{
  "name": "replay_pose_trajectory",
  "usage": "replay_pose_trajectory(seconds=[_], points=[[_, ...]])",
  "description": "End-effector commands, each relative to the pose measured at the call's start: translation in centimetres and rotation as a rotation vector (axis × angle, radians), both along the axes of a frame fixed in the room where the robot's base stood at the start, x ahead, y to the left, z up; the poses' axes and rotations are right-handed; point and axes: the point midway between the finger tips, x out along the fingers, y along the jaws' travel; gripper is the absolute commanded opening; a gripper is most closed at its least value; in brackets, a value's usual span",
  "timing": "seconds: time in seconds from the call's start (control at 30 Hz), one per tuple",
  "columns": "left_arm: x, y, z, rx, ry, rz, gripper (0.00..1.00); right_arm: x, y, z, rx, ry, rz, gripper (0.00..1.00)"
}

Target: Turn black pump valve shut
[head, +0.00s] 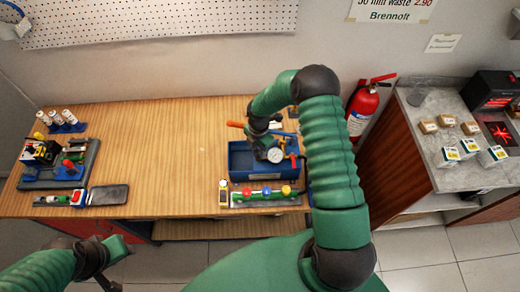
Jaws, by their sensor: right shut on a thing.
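A blue pump tank (240,163) with a round white gauge (275,155) stands on the wooden workbench. Dark fittings and an orange handle (235,124) sit at its top. My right gripper (262,142) reaches down over the pump from behind the green arm. It is shut on a dark part at the pump's top, which looks like the black pump valve; its fingertips and the valve's angle are mostly hidden. My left gripper (113,265) is at the lower left, in front of the bench, open and empty.
A grey tray with tools (60,165) and a dark flat slab (108,194) are at the bench's left. The bench (160,150) is clear between. A fire extinguisher (362,108) and grey counter (425,165) stand right.

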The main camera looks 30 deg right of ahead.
Motion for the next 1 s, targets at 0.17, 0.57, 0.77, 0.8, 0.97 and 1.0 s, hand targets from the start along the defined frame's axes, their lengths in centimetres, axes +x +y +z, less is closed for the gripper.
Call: replay_pose_trajectory(seconds=[0.17,0.57,0.77,0.8,0.97,1.0], points=[[0.0,0.0,-0.4,0.000,0.000,0.000,0.36,0.2,0.6,0.0,0.006,-0.003,-0.042,0.00],[0.0,0.0,-2.5,0.000,0.000,0.000,0.36,0.3,0.7,-0.1,0.006,-0.004,-0.341,0.00],[0.0,0.0,-3.6,0.000,0.000,0.000,0.36,0.4,0.7,-0.1,0.007,-0.004,-0.531,0.00],[0.0,0.0,-3.9,0.000,0.000,0.000,0.36,0.5,0.7,-0.1,0.007,-0.004,-0.569,0.00],[0.0,0.0,-4.7,0.000,0.000,0.000,0.36,0.5,0.7,-0.1,0.007,-0.005,-0.722,0.00],[0.0,0.0,-4.9,0.000,0.000,0.000,0.36,0.6,0.7,-0.1,0.007,-0.005,-0.759,0.00]])
